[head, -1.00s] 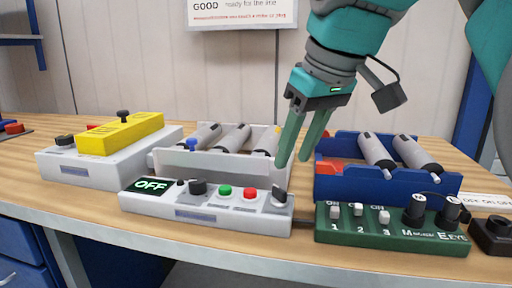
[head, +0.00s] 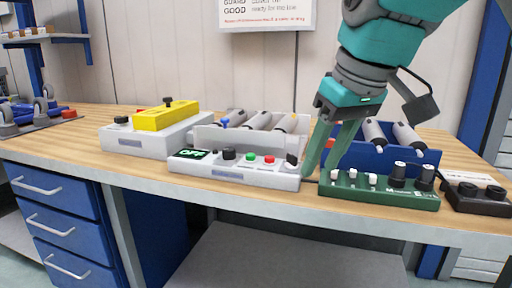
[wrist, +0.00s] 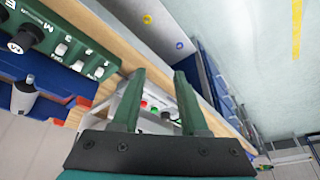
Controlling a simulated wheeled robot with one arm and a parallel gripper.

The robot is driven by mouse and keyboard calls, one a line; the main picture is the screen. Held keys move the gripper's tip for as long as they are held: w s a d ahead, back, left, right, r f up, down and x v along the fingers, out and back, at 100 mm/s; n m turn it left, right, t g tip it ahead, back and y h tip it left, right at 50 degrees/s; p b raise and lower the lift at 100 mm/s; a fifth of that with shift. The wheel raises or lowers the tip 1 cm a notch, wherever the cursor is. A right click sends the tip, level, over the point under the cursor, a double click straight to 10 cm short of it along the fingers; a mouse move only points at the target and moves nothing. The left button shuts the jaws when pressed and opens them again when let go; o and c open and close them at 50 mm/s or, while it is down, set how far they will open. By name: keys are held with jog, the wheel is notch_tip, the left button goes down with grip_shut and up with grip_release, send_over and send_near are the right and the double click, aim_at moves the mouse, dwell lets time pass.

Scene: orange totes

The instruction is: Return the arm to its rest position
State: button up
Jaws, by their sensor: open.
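My gripper (head: 330,150) hangs from my teal arm with its fingers pointing down. In the head view its fingers overlap the gap between the white control box (head: 235,168) and the blue tray (head: 385,156). In the wrist view my gripper (wrist: 157,95) shows two green fingers spread apart with nothing between them. The white control box (wrist: 150,103) shows beyond the fingers there. I cannot tell the exact height of the fingertips above the bench.
A green switch panel (head: 378,190) and a dark knob box (head: 478,195) sit along the front edge. A grey box with a yellow top (head: 165,117) stands left. A white tray of grey cylinders (head: 250,135) is behind the control box. Blue drawers (head: 60,225) are below left.

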jog(key=s+d+f+m+g, duration=0.1)
jog(key=s+f, duration=0.5)
jog(key=f, duration=0.5)
jog(key=s+d+f+m+g+h, duration=0.1)
jog(key=s+f, duration=0.5)
jog(key=f, duration=0.6)
jog(key=s+d+f+m+g+h, duration=0.1)
jog(key=s+d+f+m+g, duration=0.2)
jog(key=f, duration=0.9)
jog(key=s, duration=0.3)
jog(key=shift+s+f, duration=0.15)
jog(key=shift+s, duration=0.15)
